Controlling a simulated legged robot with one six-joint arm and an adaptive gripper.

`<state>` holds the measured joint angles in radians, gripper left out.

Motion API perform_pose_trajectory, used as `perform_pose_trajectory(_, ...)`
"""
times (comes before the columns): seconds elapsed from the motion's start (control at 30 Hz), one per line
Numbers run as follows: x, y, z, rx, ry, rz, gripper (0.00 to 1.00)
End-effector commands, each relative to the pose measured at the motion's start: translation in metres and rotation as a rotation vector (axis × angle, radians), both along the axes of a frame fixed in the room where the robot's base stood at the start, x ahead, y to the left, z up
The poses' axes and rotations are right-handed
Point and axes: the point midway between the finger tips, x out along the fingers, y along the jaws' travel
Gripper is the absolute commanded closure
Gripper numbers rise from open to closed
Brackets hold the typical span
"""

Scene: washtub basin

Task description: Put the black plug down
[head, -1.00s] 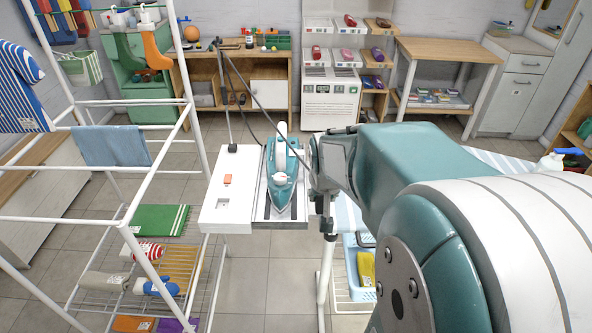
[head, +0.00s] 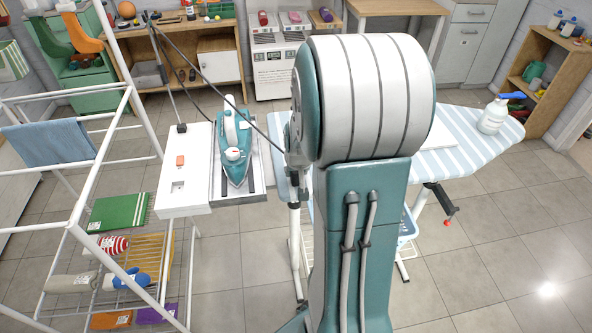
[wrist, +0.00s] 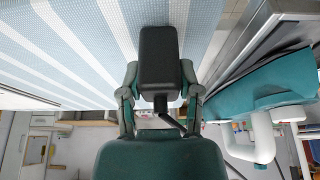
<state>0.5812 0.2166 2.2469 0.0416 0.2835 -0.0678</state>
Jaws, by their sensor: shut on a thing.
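The black plug (wrist: 161,58) is a dark block between the two fingers of my gripper (wrist: 160,82) in the wrist view. The fingers are shut on its sides, and a short dark cord bends away near its lower end. Behind it is the blue-and-white striped ironing board cover (wrist: 75,50); I cannot tell whether the plug touches it. In the head view my arm hides the gripper and plug. The striped ironing board (head: 480,140) shows to the right of my arm.
A teal iron (head: 234,155) stands on a metal rest left of my arm. Beside it, a white panel (head: 185,203) has an orange switch (head: 180,160) and a socket (head: 178,187). A spray bottle (head: 492,117) stands on the board's right part. A drying rack (head: 80,225) is at left.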

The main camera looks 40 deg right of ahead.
Motion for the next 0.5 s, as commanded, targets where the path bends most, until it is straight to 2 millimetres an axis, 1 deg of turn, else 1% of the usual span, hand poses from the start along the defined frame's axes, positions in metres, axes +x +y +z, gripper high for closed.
perform_pose_trajectory(0.13, -0.0001, 0.0016, -0.0002, -0.002, 0.000, 0.001, 1.00)
perform_pose_trajectory(0.17, -0.0001, 0.0020, 0.0002, -0.002, 0.000, 0.001, 0.42)
perform_pose_trajectory(0.2, -0.0002, 0.0023, 0.0004, -0.002, 0.000, 0.001, 0.24)
perform_pose_trajectory(0.23, -0.0001, 0.0025, 0.0005, -0.002, 0.000, 0.001, 0.21)
perform_pose_trajectory(0.5, 0.0000, 0.0013, 0.0000, 0.000, 0.000, 0.001, 0.21)
